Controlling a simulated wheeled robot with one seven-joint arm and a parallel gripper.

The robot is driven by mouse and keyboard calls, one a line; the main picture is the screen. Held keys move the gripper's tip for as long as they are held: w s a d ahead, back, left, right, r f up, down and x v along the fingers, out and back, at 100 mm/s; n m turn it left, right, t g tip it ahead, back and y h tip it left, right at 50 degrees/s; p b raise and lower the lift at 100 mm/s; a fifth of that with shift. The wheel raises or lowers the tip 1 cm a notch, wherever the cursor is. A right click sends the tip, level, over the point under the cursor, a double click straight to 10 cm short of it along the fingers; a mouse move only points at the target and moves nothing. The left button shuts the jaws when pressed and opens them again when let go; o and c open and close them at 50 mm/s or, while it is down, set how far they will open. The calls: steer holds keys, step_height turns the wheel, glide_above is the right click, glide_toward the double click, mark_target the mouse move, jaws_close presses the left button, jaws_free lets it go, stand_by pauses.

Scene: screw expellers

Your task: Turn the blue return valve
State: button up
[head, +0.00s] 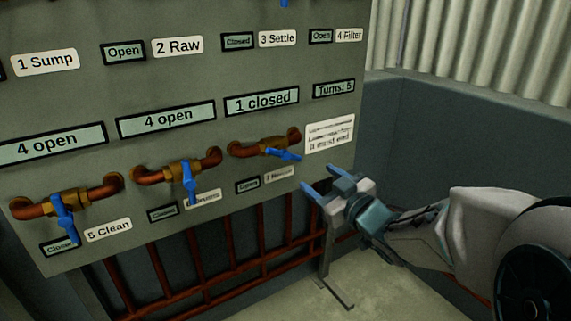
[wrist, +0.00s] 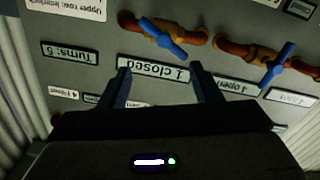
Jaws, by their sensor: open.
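The rightmost lower-row valve has a blue lever (head: 285,154) on a brass and copper pipe (head: 265,142). Its lever points right and slightly down. The label below, "7" and a blurred word that may be Return (head: 279,174), has a small status plate (head: 248,185), probably "Open". My gripper (head: 321,179) is open and empty, below and right of this lever and apart from it. In the upside-down wrist view, the fingers (wrist: 159,70) frame the "1 closed" display (wrist: 154,69), and the same blue lever (wrist: 163,38) shows just beyond them.
Two more lower-row valves have blue levers hanging down, the middle one (head: 190,183) and the "5 Clean" one (head: 65,218). A "Turns: 5" display (head: 334,89) and a text notice (head: 330,134) sit at the panel's right. Red pipes (head: 210,265) run below. Floor (head: 360,285) is clear.

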mark_target(286, 156)
steer(key=shift+y, duration=0.3)
steer(key=b+x, duration=0.2)
steer(key=x, duration=1.2)
steer(key=shift+a, duration=0.25)
